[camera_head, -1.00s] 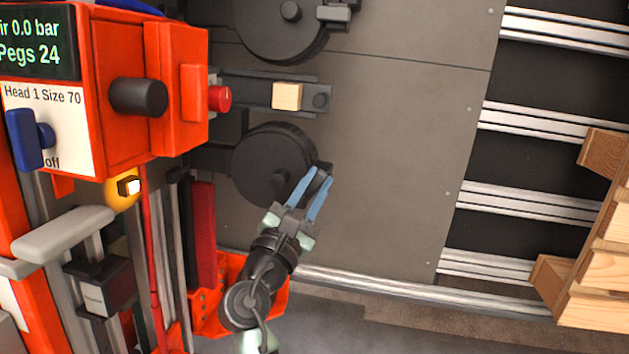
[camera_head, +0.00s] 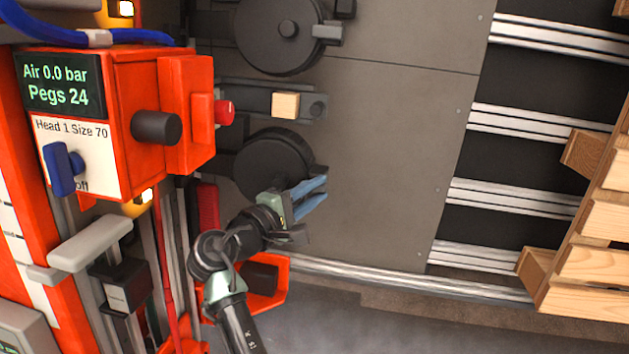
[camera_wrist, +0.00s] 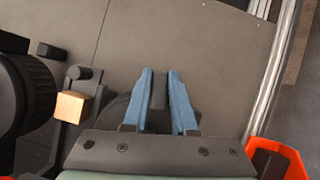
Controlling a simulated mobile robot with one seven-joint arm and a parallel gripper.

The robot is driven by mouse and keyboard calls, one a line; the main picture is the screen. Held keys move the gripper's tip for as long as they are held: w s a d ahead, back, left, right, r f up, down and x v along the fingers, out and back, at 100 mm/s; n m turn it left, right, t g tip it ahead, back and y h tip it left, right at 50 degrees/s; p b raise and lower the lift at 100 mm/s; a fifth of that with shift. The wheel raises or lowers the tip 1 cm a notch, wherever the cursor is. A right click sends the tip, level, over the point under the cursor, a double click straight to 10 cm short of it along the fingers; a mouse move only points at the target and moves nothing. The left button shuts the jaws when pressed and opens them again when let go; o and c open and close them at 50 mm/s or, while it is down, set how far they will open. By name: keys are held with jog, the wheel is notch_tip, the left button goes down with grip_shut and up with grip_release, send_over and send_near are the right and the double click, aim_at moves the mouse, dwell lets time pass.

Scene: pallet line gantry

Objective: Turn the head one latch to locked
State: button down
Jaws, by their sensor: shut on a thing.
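A round dark disc (camera_head: 268,160) sits on the grey plate in the head view. A small dark latch tab (camera_head: 318,171) sticks out at its right edge. My gripper (camera_head: 325,190) has blue fingers reaching from the left across this right edge, just below the visible part of the tab. In the wrist view my gripper (camera_wrist: 160,72) is shut on a dark latch piece (camera_wrist: 158,118) between its fingers, in front of the disc. The fingers hide part of the latch. A panel (camera_head: 80,150) reading "Head 1 Size 70" is at the left.
A similar disc (camera_head: 280,30) is above. A dark bracket (camera_head: 255,101) with a wooden block (camera_head: 286,105) lies between the discs.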

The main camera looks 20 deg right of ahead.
jog(key=shift+m+g+y+p, duration=0.35)
jog(key=shift+m+p, duration=0.25)
jog(key=shift+m, duration=0.5)
jog(key=shift+f, duration=0.15)
jog(key=c, duration=0.7)
grip_release()
jog(key=p+v, duration=0.2)
jog(key=v, duration=1.1)
jog(key=shift+p, duration=0.4)
